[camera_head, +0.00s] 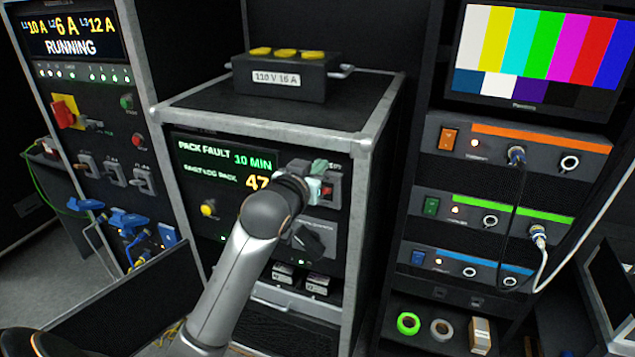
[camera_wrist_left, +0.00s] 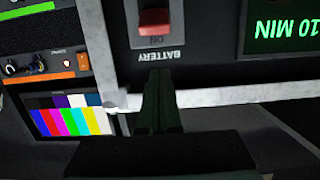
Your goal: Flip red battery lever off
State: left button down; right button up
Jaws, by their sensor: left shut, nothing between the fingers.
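The red battery lever (camera_head: 327,191) sits on the front panel of the middle cabinet, right of the lit PACK FAULT screen (camera_head: 225,165). In the left wrist view, which looks upside down, the red lever (camera_wrist_left: 155,20) stands on a pale plate, cut by the top edge, with ON and BATTERY lettering beside it. My left gripper (camera_head: 317,184) is at this panel, just by the lever, and partly hides the area around it. Its fingers (camera_wrist_left: 160,75) are together and empty, with tips near the BATTERY lettering and apart from the lever in the picture.
A dark rotary knob (camera_head: 308,239) and a yellow button (camera_head: 208,208) are on the same panel. A box (camera_head: 285,75) with yellow caps stands on the cabinet. Left is a RUNNING panel (camera_head: 68,47); right is a rack with a colour-bar monitor (camera_head: 540,50) and hanging cables.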

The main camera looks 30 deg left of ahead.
pick_arm(q)
jog(key=shift+x, duration=0.9)
jog(key=shift+s+d+f, duration=0.1)
jog(key=shift+s+f, duration=0.2)
jog(key=shift+f, duration=0.25)
jog(key=shift+s+d+f, duration=0.1)
jog(key=shift+s+f, duration=0.2)
jog(key=shift+f, duration=0.25)
jog(key=shift+s+f, duration=0.45)
jog(key=shift+f, duration=0.15)
